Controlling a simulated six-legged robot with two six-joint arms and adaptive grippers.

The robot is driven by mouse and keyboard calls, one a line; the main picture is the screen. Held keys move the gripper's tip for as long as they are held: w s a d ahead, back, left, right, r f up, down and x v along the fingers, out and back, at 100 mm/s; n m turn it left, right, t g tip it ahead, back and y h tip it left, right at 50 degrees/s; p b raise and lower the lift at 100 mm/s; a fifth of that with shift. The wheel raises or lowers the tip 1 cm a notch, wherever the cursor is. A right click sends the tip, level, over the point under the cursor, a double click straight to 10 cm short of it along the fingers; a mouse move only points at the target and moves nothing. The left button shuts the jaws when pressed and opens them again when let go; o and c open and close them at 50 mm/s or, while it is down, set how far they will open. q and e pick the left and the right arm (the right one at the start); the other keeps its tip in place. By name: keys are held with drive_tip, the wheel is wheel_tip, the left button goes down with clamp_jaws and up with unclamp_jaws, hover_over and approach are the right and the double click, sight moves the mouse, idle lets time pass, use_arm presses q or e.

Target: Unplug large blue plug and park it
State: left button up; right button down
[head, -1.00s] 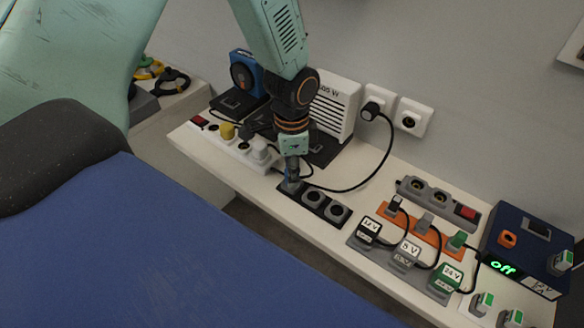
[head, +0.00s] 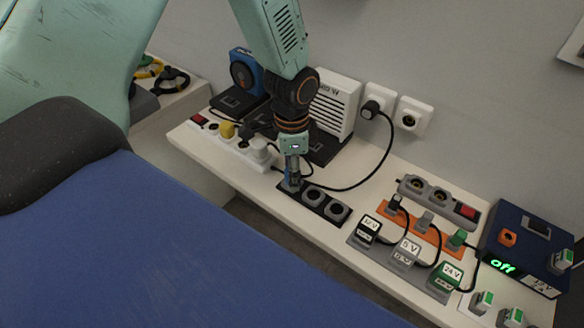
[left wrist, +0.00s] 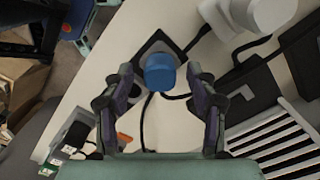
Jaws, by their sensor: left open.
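The blue plug (left wrist: 160,72) sits on a dark square socket of the black strip in the left wrist view. In the head view only a bit of its blue (head: 287,184) shows, at the left end of the black strip (head: 326,208). My left gripper (head: 292,181) points down over it. In the wrist view the open fingers of my left gripper (left wrist: 162,88) stand apart on either side of the plug, with gaps visible. The strip's other two round sockets (head: 313,196) are empty. My right gripper is not in view.
A white power strip (head: 240,146) with a yellow plug (head: 227,131) lies left of my gripper. A black cable (head: 385,155) loops from the wall plug (head: 370,110) behind it. Labelled plugs (head: 404,252) and a blue box (head: 523,250) stand at the right.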

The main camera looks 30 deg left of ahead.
use_arm(q)
wheel_tip(320, 180, up, 12)
idle(0.5)
idle(0.4)
